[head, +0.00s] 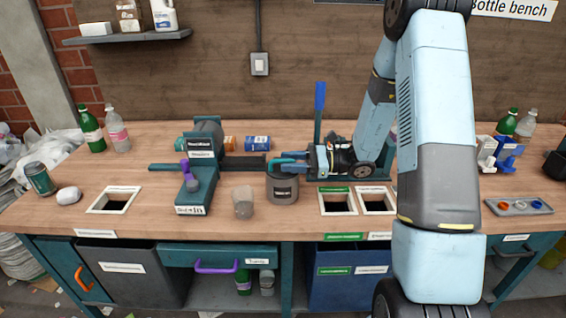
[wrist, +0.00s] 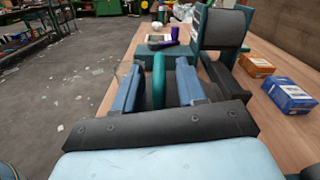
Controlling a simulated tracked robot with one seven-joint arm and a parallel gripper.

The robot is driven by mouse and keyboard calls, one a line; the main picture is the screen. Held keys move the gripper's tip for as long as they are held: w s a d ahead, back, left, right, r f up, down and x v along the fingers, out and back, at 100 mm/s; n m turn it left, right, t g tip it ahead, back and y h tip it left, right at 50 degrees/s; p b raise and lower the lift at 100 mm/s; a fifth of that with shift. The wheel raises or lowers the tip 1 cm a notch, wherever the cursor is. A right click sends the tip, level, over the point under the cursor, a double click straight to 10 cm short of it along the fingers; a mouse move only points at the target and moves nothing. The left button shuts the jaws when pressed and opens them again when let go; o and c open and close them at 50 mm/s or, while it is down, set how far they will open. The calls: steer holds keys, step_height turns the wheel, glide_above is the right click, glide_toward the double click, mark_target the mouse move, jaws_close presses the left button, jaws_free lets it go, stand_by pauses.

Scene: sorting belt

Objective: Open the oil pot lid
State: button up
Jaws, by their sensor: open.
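The oil pot (head: 283,188) is a dark grey cylinder with a small label, standing upright on the bench, left of the two framed openings. Its lid looks seated on top, but my gripper partly covers it. My gripper (head: 290,160) comes in from the right, level with the pot's top. In the wrist view my gripper (wrist: 159,85) is open, one blue finger on each side of an upright teal handle (wrist: 159,72), apparently the lid's. Narrow gaps show between the handle and the fingers.
A teal press-like machine (head: 205,165) with a purple-topped lever stands left of the pot. A translucent cup (head: 242,202) stands close on the pot's left. A blue upright lever (head: 319,110) rises behind my gripper. Blue and orange boxes stand at the back.

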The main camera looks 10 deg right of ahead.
steer(key=shift+w+a, duration=0.15)
steer(key=shift+a, duration=1)
jaws_close()
